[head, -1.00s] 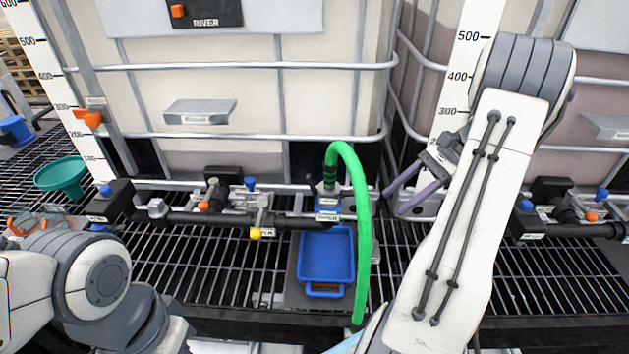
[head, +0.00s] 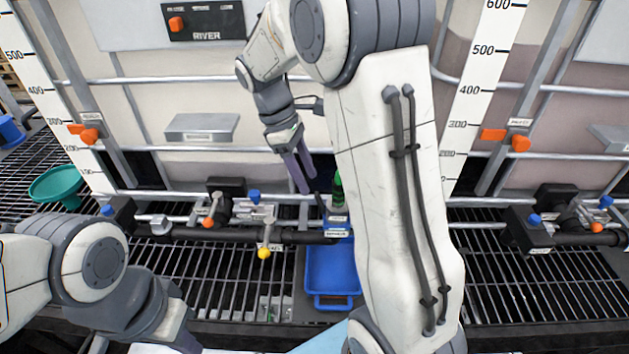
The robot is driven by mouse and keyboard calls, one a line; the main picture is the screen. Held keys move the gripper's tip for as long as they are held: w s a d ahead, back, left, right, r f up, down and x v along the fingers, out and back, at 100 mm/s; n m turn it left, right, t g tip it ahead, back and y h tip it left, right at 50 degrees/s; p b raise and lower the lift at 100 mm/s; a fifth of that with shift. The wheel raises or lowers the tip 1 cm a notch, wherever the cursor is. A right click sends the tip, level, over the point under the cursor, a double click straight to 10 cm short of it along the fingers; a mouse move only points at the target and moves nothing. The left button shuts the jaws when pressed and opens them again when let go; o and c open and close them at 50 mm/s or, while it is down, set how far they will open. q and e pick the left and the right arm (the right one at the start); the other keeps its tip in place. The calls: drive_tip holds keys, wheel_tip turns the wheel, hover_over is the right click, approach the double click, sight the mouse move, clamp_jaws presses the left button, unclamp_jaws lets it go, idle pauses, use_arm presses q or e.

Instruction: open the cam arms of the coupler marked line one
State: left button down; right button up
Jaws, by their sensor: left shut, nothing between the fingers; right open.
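A coupler (head: 338,207) with a green hose end (head: 338,184) at its top stands upright on the black manifold pipe, above a blue tray. Its labels are too small to read, so I cannot tell whether it is marked line one. My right forearm hides the rest of the hose and crowds the coupler's right side. The cam arms are too small to make out clearly. My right gripper (head: 303,187) is open, with purple fingers pointing down, just up and left of the coupler. It looks empty. My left gripper is out of view, below the frame's lower edge.
A blue tray (head: 331,301) sits on the black grating. A yellow-tipped valve handle (head: 264,253) hangs left of the coupler. Behind are caged totes with a grey ledge (head: 201,127). A teal funnel (head: 55,187) stands far left. My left arm covers the lower left.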

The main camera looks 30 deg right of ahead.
sight(317, 193)
drive_tip(key=d+f+n, duration=0.1)
drive_tip(key=f, duration=0.1)
drive_tip(key=d+f+p, duration=0.1)
drive_tip(key=f, duration=0.2)
drive_tip(key=d+f+n+h, duration=0.1)
drive_tip(key=f, duration=0.2)
drive_tip(key=shift+w+d+f+n+t+p, duration=0.15)
drive_tip(key=shift+w+d+n+t+p, duration=0.1)
drive_tip(key=shift+n+t+p, duration=0.1)
use_arm(q)
drive_tip(key=shift+w+a+r, duration=0.1)
drive_tip(key=shift+w+r, duration=0.1)
drive_tip(key=shift+r, duration=0.35)
drive_tip(key=shift+w+r, duration=0.15)
drive_tip(key=shift+r, duration=0.4)
use_arm(e)
clamp_jaws()
